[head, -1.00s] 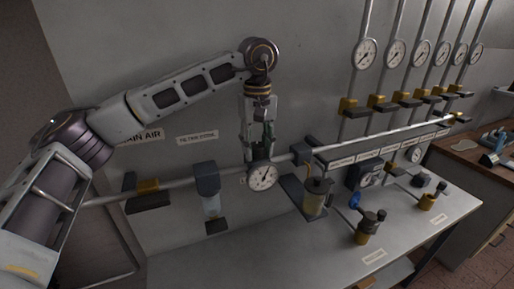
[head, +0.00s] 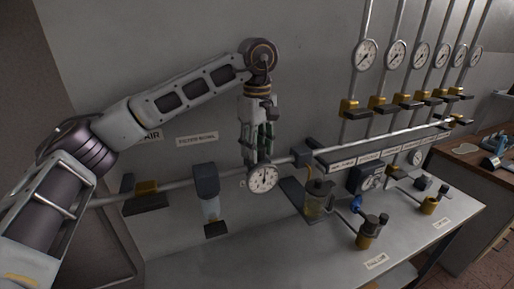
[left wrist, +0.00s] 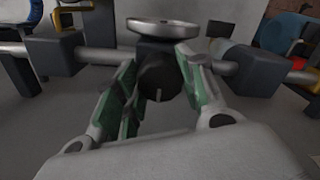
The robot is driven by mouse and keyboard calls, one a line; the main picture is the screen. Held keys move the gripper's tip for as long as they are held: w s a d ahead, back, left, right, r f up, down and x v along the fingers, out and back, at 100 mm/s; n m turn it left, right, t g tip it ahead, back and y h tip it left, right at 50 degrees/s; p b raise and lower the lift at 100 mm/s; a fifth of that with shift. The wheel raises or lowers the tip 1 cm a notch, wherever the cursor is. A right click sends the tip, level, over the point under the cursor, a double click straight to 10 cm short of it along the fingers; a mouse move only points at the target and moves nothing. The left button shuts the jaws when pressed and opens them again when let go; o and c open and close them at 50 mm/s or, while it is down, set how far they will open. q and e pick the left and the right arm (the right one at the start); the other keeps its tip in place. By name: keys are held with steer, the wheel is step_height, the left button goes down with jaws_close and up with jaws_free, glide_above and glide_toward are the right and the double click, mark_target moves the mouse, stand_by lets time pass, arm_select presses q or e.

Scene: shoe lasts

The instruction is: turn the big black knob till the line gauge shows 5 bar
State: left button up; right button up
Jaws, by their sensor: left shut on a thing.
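The big black knob (left wrist: 160,78) sits on the air pipe between the fingers of my left gripper (left wrist: 156,72) in the left wrist view. A short pale mark runs down its face. In the head view my left gripper (head: 259,157) points down from above and is shut on the knob, which is mostly hidden there. The round white line gauge (head: 263,179) hangs just below the fingers. Its needle points about straight up, but the numbers are too small to read. In the left wrist view the gauge (left wrist: 163,27) shows nearly edge-on. My right gripper is not in view.
A filter with a clear bowl (head: 210,205) hangs on the pipe to the left, and an oiler bowl (head: 317,198) to the right. A yellow and black valve (head: 146,192) is farther left. Several smaller gauges line the wall. The bench (head: 300,255) is clear in front.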

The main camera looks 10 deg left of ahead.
arm_select(q)
steer(key=o, duration=1)
steer(key=shift+r, duration=6)
